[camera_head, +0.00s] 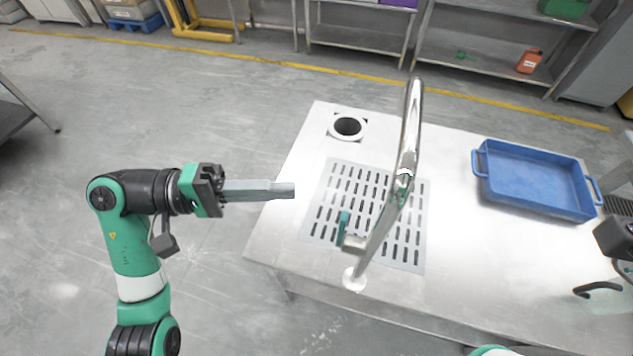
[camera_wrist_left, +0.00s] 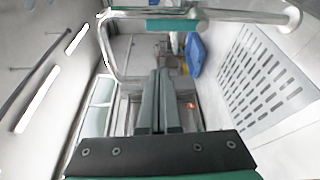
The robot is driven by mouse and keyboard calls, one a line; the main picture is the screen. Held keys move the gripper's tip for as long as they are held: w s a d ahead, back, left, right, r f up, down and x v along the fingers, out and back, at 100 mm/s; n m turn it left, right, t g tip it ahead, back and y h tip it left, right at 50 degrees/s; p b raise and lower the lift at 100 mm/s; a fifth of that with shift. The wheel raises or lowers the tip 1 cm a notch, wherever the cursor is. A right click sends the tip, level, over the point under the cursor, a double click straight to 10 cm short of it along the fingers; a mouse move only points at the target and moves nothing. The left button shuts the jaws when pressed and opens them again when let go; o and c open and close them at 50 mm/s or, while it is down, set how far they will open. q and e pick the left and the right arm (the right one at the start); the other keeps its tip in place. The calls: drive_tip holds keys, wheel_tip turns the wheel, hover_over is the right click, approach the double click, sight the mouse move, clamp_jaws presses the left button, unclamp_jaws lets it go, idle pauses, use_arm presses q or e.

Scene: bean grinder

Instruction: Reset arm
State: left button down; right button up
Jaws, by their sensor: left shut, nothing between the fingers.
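My left gripper (camera_head: 292,190) reaches in from the left, level and pointing right. Its two long grey fingers are together with nothing between them, and the tips are near the table's left edge. In the left wrist view the closed fingers (camera_wrist_left: 156,75) run up the middle. A tall arched chrome pipe (camera_head: 409,135) with green parts stands on the white table (camera_head: 450,290), right of the gripper and apart from it in the head view. The pipe also crosses the top of the left wrist view (camera_wrist_left: 240,16). My right gripper's fingers are not seen.
A round dark-holed fitting (camera_head: 348,126) is at the table's back left. A blue tray (camera_head: 535,203) sits on the right. Dark parts (camera_head: 615,238) show at the right edge. Open floor lies behind the left arm.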

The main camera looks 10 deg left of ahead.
use_arm(q)
drive_tip(key=shift+a, duration=0.8)
drive_tip(key=shift+s, duration=0.1)
